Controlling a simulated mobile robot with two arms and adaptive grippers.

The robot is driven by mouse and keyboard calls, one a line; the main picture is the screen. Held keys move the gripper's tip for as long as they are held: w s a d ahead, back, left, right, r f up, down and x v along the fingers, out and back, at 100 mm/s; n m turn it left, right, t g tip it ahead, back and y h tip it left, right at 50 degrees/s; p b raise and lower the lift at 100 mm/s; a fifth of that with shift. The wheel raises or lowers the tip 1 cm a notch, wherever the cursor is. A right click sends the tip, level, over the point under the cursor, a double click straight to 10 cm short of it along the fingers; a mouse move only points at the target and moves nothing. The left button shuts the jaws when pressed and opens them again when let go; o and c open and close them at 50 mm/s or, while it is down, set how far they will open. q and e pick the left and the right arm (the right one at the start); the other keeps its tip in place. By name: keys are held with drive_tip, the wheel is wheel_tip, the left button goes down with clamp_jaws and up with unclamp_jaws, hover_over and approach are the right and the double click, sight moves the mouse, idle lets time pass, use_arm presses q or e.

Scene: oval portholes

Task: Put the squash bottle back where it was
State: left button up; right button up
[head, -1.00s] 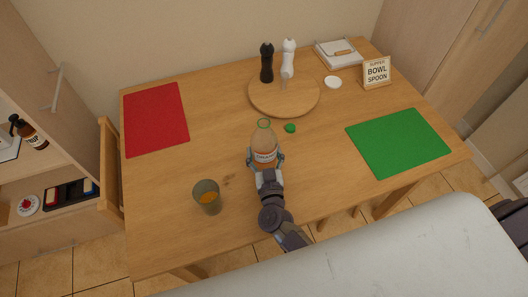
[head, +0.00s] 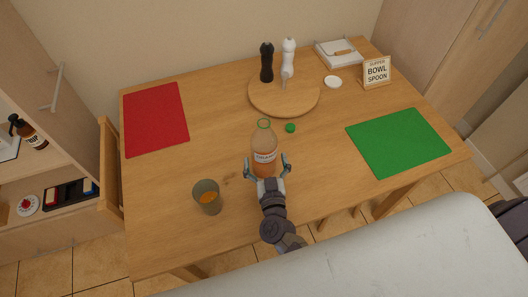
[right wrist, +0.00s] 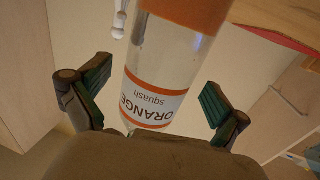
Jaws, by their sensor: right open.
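The squash bottle (head: 264,146), clear with an orange and white label and orange liquid low inside, stands upright on the wooden table. Its neck is open at the top, and a green cap (head: 290,128) lies on the table to its right. My right gripper (head: 267,166) is open at the near side of the bottle, its fingers spread to either side. In the right wrist view the bottle (right wrist: 160,85) stands between the open fingers (right wrist: 150,95), with a gap on both sides. My left gripper is not in view.
A glass with orange drink (head: 208,198) stands left of my right gripper. A round board (head: 270,103) with black and white mills is behind the bottle. A red mat (head: 155,118) lies left, a green mat (head: 398,142) right. The table between is mostly clear.

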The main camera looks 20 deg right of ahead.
drive_tip(key=s, duration=0.3)
drive_tip(key=s+a, duration=0.1)
drive_tip(key=s, duration=0.2)
drive_tip(key=s+b, duration=0.1)
drive_tip(key=s, duration=0.2)
drive_tip(key=shift+s+a, duration=0.15)
drive_tip(key=shift+a, duration=0.1)
